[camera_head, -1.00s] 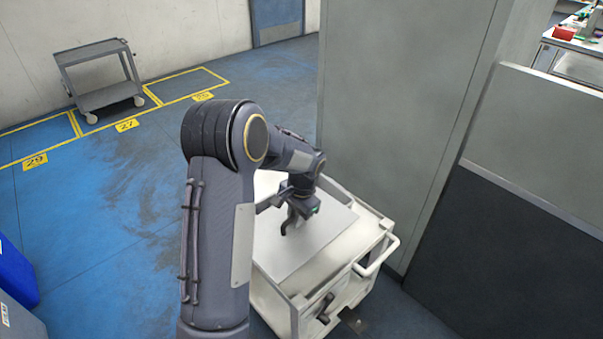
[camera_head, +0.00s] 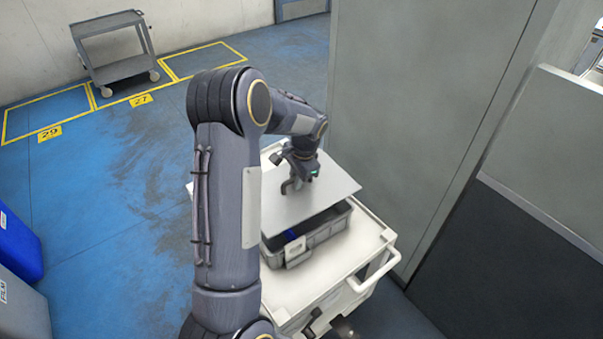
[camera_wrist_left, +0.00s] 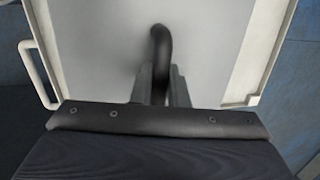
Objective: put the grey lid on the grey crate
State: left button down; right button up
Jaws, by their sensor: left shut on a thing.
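The grey lid (camera_head: 322,198) is a flat plate with a dark curved handle (camera_wrist_left: 161,50) on top. My left gripper (camera_head: 292,186) is shut on this handle, seen between the fingers (camera_wrist_left: 160,86) in the left wrist view. The lid (camera_wrist_left: 100,45) hangs about level over the grey crate (camera_head: 318,238), apparently with a gap beneath it. The crate stands on a white cart. Its near side, with a pale tag, and part of its dark inside show; the lid hides the rest. Something blue is inside.
The white cart (camera_head: 362,238) has a push handle (camera_head: 378,272) at its right. A tall grey panel (camera_head: 420,110) stands close behind it. A grey trolley (camera_head: 118,70) is far left, and blue bins (camera_head: 18,250) stand at the left edge.

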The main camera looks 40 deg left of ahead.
pick_arm(q)
jog(key=shift+s+f, duration=0.1)
jog(key=shift+f, duration=0.1)
jog(key=shift+f+b, duration=0.2)
jog(key=shift+b, duration=0.1)
jog(key=shift+f+b, duration=0.45)
jog(key=shift+f, duration=0.25)
jog(key=shift+f+b, duration=2.3)
jog(key=shift+f, duration=0.85)
jog(key=c, duration=1.3)
grip_release()
jog(key=shift+c, duration=0.2)
jog(key=shift+r, duration=0.1)
